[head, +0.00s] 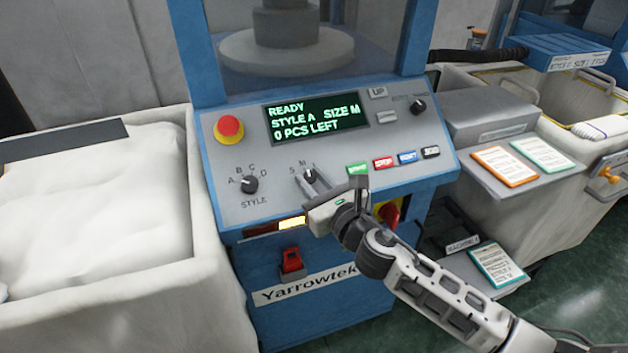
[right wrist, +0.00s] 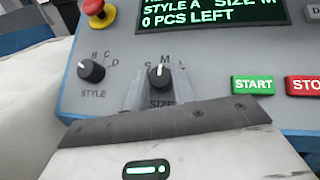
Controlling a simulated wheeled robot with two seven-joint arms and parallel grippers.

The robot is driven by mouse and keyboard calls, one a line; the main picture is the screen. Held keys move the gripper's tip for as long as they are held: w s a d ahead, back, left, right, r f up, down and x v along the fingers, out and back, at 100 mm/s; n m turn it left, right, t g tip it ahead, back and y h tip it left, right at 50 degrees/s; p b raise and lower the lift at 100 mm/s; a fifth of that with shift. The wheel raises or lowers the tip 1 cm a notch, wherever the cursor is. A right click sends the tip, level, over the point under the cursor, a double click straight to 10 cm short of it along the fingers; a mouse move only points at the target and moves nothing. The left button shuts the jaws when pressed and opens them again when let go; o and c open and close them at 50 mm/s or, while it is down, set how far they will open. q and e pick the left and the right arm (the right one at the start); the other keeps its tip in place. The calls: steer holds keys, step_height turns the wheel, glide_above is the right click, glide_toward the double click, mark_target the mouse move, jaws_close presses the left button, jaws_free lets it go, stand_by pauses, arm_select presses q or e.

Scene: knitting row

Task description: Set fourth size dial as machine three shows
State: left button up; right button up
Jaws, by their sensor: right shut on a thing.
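The size dial (head: 309,174) is a small black knob on the sloped panel of the blue machine. It also shows in the right wrist view (right wrist: 160,73), with its white mark pointing up toward M. My right gripper (head: 317,185) is shut on this dial, one finger on each side, as the right wrist view (right wrist: 159,84) shows. The display (head: 316,118) reads READY, STYLE A, SIZE M, 0 PCS LEFT. The style dial (head: 249,184) stands to the left, clear of the gripper. My left gripper is out of view.
A red emergency button (head: 229,127) is at the panel's upper left. Green START (head: 357,168), red (head: 383,163) and blue (head: 407,157) buttons lie right of the dial. A white-filled bin (head: 203,200) stands left. Cards (head: 505,166) lie on a grey shelf at right.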

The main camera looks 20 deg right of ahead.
steer(key=shift+m+h, duration=0.3)
steer(key=shift+a+f+m+t+h+b, duration=0.1)
steer(key=shift+m+t+h+b, duration=0.05)
steer(key=shift+m+h, duration=0.4)
steer(key=shift+a+m+t+h+b, duration=0.15)
steer(key=shift+m+h, duration=0.2)
steer(key=shift+m, duration=0.3)
steer(key=m+h, duration=0.3)
steer(key=shift+m, duration=0.3)
steer(key=shift+a+m+g+h, duration=0.1)
steer(key=shift+m+g+h, duration=0.4)
steer(key=shift+m+h, duration=0.8)
steer(key=shift+a+m+g+h, duration=0.1)
steer(key=shift+m+g+h, duration=0.4)
steer(key=shift+m+h, duration=0.75)
steer(key=shift+m, duration=0.45)
steer(key=o, duration=1)
